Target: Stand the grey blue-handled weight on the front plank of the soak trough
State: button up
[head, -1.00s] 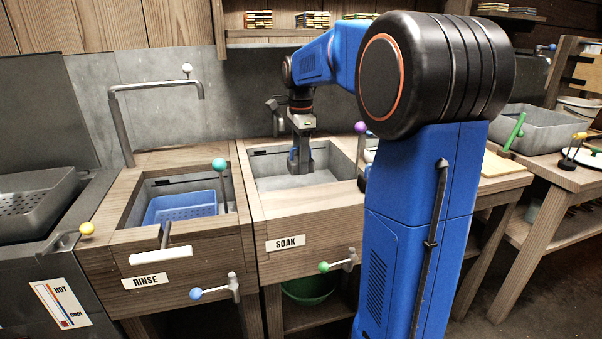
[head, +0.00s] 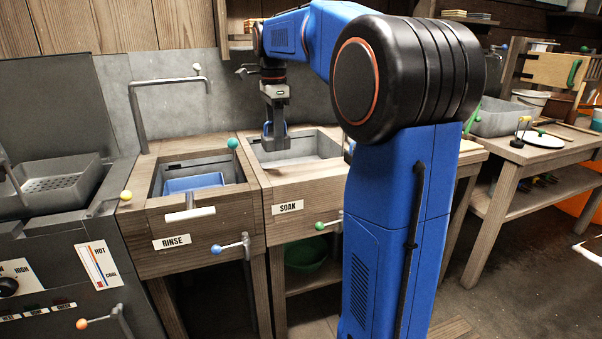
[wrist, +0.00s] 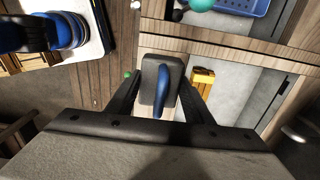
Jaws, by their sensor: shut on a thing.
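The grey weight (wrist: 150,82) with its blue handle (wrist: 161,92) is between the fingers of my gripper (wrist: 160,88) in the wrist view. My gripper is shut on it. In the head view my gripper (head: 276,143) hangs over the left part of the soak trough (head: 312,171), whose front bears the SOAK label. Only a little blue of the handle shows there. In the wrist view the weight lies across the edge between the trough's wood and its grey basin (wrist: 232,88). I cannot tell how high above the wood it is.
A yellow-orange object (wrist: 203,76) shows beside the weight in the wrist view. The rinse trough (head: 160,222) with a blue basket (head: 195,182) stands to the left. A teal-knobbed lever (head: 233,143) rises between the troughs. A green-knobbed tap (head: 320,226) juts from the soak front.

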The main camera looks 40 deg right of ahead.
jog(key=shift+f, duration=4.5)
jog(key=shift+f, duration=0.1)
jog(key=o, duration=1.5)
jog(key=shift+c, duration=0.2)
notch_tip(320, 180, up, 12)
jog(key=shift+r, duration=0.1)
